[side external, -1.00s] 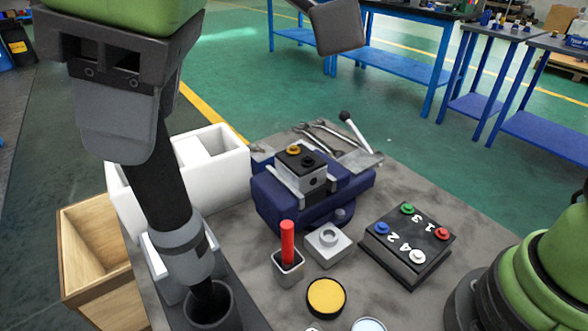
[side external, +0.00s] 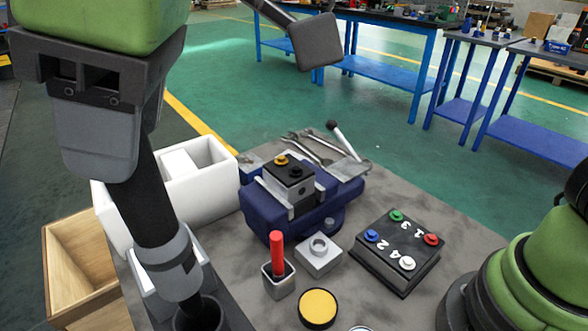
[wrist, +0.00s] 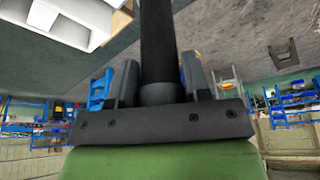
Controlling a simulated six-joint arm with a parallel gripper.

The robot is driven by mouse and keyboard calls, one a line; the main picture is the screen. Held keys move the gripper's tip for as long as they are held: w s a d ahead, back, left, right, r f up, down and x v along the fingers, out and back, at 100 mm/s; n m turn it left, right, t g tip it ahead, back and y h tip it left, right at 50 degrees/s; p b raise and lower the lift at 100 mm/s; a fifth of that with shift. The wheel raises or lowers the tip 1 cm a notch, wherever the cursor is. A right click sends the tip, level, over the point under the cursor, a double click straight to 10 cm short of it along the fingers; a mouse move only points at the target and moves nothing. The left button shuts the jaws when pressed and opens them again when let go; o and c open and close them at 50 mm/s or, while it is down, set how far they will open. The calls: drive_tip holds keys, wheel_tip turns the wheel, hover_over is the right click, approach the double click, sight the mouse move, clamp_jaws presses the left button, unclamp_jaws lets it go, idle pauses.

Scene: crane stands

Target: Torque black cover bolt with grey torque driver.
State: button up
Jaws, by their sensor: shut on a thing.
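My gripper (side external: 97,145) is at the upper left, shut on the torque driver. The driver has a black handle (side external: 147,200) and a grey collar (side external: 168,258). It slants down, its lower end at a dark cup (side external: 203,318); how deep it sits is hidden. In the wrist view the black handle (wrist: 157,42) runs out between the fingers. The black cover (side external: 289,173) lies on a grey block in the blue vise (side external: 265,215). A gold bolt (side external: 281,160) and a black bolt (side external: 296,170) are on its top, well right of the driver.
A red stick (side external: 277,252) stands in a small grey holder. Near it are a grey block with a ring (side external: 319,250), a yellow disc (side external: 318,308) and a numbered button box (side external: 398,252). A white bin (side external: 215,165) and wooden box (side external: 80,260) are left; wrenches (side external: 318,148) lie behind.

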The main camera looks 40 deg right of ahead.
drive_tip(key=shift+w+r, duration=0.1)
idle(0.3)
drive_tip(key=w+d+r+m, duration=0.3)
drive_tip(key=w+d+r, duration=0.1)
drive_tip(key=d, duration=0.7)
drive_tip(key=w+d+r+m+t+h, duration=0.1)
drive_tip(key=w+d+r, duration=0.4)
drive_tip(key=d, duration=0.6)
drive_tip(key=shift+d+r+m+t, duration=0.3)
drive_tip(key=shift+r+m, duration=0.35)
drive_tip(key=shift+m, duration=0.25)
drive_tip(key=shift+f, duration=0.1)
drive_tip(key=shift+a+f, duration=0.1)
drive_tip(key=shift+f, duration=3.8)
